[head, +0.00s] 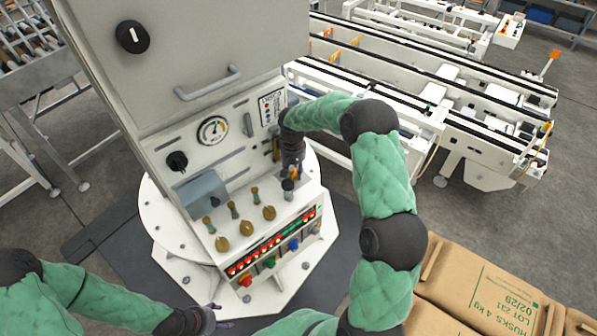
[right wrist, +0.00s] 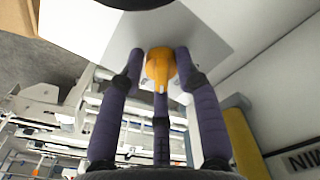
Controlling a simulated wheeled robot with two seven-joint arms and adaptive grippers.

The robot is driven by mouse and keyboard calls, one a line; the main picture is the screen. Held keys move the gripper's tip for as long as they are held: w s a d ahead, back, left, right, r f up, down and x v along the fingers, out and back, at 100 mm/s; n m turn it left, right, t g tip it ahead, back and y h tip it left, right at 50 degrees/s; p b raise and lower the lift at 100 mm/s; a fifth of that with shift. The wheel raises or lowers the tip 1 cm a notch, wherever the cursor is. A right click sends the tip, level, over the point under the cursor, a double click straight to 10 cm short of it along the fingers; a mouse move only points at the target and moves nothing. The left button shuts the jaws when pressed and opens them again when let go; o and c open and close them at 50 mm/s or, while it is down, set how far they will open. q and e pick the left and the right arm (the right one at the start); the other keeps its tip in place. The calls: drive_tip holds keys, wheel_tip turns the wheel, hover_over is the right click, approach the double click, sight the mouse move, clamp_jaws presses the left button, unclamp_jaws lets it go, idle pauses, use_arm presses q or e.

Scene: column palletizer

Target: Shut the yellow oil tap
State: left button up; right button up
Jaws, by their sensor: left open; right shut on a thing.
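The yellow oil tap (right wrist: 160,66) shows in the right wrist view as a rounded orange-yellow body with a narrow lever pointing toward the camera. The fingers of my right gripper (right wrist: 160,75) are around it, shut on it. In the head view my right gripper (head: 291,166) is at the right side of the white control column (head: 165,105), above the sloped panel, and hides most of the tap. My left gripper (head: 215,318) is open and empty at the bottom, in front of the column's base, apart from the panel.
The sloped panel carries several brass-coloured knobs (head: 247,228), a lit red display (head: 272,245) and coloured buttons (head: 269,262). A gauge (head: 212,130) and black knob (head: 177,161) are above.

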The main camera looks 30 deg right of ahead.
drive_tip(key=n, duration=0.2)
drive_tip(key=n+p, duration=0.1)
drive_tip(key=n, duration=0.2)
drive_tip(key=shift+s+a+f+n, duration=0.15)
drive_tip(key=shift+s+a+n, duration=0.05)
drive_tip(key=shift+n, duration=0.1)
clamp_jaws()
drive_tip(key=n+p, duration=0.1)
drive_tip(key=n, duration=0.4)
drive_tip(key=shift+s+f+n, duration=0.1)
drive_tip(key=shift+f+n, duration=0.05)
drive_tip(key=shift+n, duration=0.25)
drive_tip(key=shift+p, duration=0.3)
drive_tip(key=o, duration=0.9)
unclamp_jaws()
drive_tip(key=shift+o, duration=1.1)
drive_tip(key=shift+r, duration=0.2)
